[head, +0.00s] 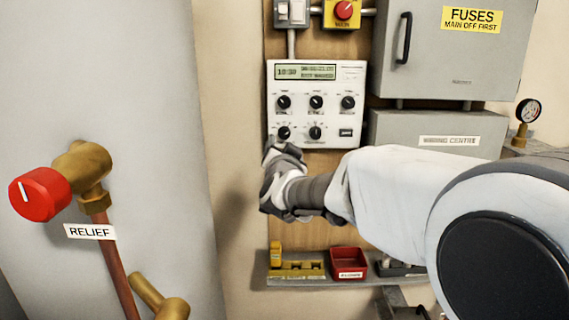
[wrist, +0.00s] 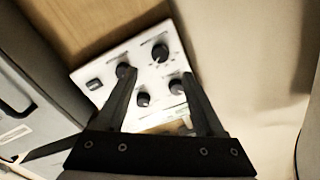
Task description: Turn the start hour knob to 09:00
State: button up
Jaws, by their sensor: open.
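The white control panel (head: 331,119) hangs on a wooden board, with a lit display (head: 305,72), several black knobs and a dark button. Labels are too small to tell which is the start hour knob. The upper-left knob (head: 284,102) and lower-left knob (head: 284,133) show in the head view. My gripper (head: 275,147) is just below the panel's lower-left corner there. In the wrist view the panel is turned over, and my open, empty gripper (wrist: 157,78) has fingers reaching across it. The left fingertip partly covers one knob (wrist: 125,70). Contact cannot be told.
A red main switch (head: 344,10) sits above the panel. A grey fuse cabinet (head: 460,50) and a wiring box (head: 440,128) stand at the right. Below is a shelf with a red bin (head: 348,262). A red relief valve knob (head: 40,194) juts out at left.

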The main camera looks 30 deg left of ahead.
jog(key=v, duration=0.8)
jog(key=shift+s, duration=0.3)
jog(key=shift+d+r, duration=0.1)
jog(key=s+d+r+n+g+h+p, duration=0.1)
jog(key=d+p, duration=0.1)
jog(key=d, duration=0.5)
jog(key=s+d+r+g+h+p, duration=0.1)
jog(key=d+g+p, duration=0.1)
jog(key=d, duration=0.6)
jog(key=s+d+r+n+g+h+p, duration=0.1)
jog(key=d+r+p, duration=0.1)
jog(key=d, duration=0.5)
jog(key=s+d+f+g+h+p, duration=0.2)
jog(key=s+d+f+g+h, duration=0.1)
jog(key=s+d, duration=0.6)
jog(key=s+d+f+m+g+h+p, duration=0.1)
jog(key=s+d+f+g+h+p, duration=0.1)
jog(key=s+d, duration=0.6)
jog(key=d+f+g, duration=0.1)
jog(key=d, duration=0.3)
jog(key=shift+s+d+m+h+p, duration=0.2)
jog(key=shift+s+m+h+p, duration=0.1)
jog(key=shift+s+h+p, duration=0.1)
